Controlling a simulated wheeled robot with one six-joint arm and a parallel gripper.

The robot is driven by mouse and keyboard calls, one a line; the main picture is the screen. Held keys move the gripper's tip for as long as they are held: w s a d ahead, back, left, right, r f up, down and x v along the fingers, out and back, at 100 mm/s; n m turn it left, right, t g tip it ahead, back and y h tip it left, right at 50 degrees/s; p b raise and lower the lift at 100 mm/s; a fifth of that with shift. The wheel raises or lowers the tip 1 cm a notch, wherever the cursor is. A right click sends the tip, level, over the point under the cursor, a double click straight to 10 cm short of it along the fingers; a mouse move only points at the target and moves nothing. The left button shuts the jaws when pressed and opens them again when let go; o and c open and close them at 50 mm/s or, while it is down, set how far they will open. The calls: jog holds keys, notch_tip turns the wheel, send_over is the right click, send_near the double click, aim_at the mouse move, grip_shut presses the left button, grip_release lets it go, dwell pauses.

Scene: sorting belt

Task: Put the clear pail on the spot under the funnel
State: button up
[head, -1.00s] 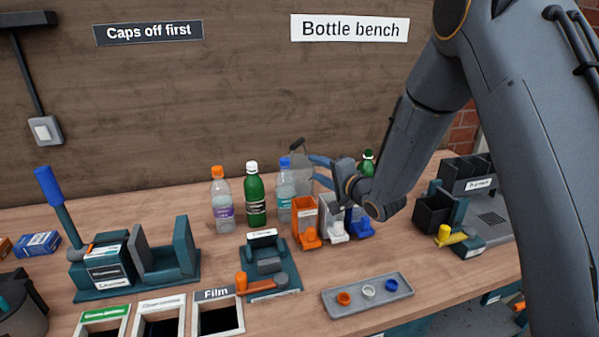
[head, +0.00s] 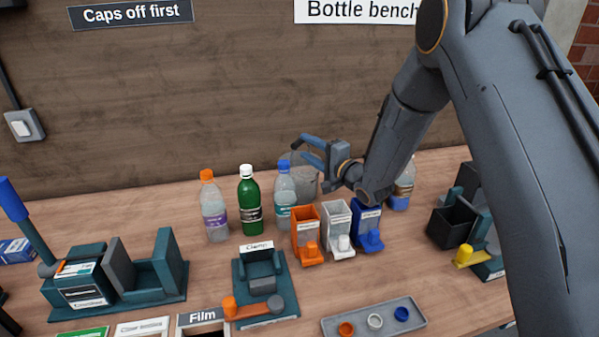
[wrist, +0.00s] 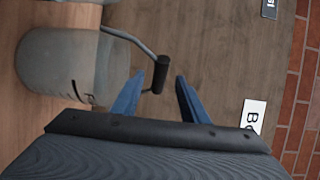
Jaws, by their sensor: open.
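The clear pail (head: 305,182) is a grey translucent bucket at the back of the bench, right of the blue-capped bottle, partly hidden by my gripper. In the wrist view the pail (wrist: 62,62) fills the left side, with dark marks on its wall. Its wire handle stands out from the rim and ends in a black grip (wrist: 161,75). My gripper (head: 299,149) is open at the pail's top. In the wrist view its blue fingers (wrist: 158,92) lie either side of the black grip, with gaps visible. I cannot make out the funnel or the spot under it.
Orange-capped (head: 214,213), green (head: 249,203) and blue-capped (head: 285,200) bottles stand close left of the pail. Orange (head: 306,225), white (head: 337,222) and blue (head: 366,222) bins stand in front. A clamp (head: 262,275) and cap tray (head: 375,322) lie nearer. Another bottle stands behind my arm.

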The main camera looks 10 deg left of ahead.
aim_at(302, 143)
jog(key=p+x, duration=0.2)
jog(key=x, duration=0.3)
jog(key=shift+w+d, duration=0.1)
jog(key=shift+w, duration=0.15)
grip_shut()
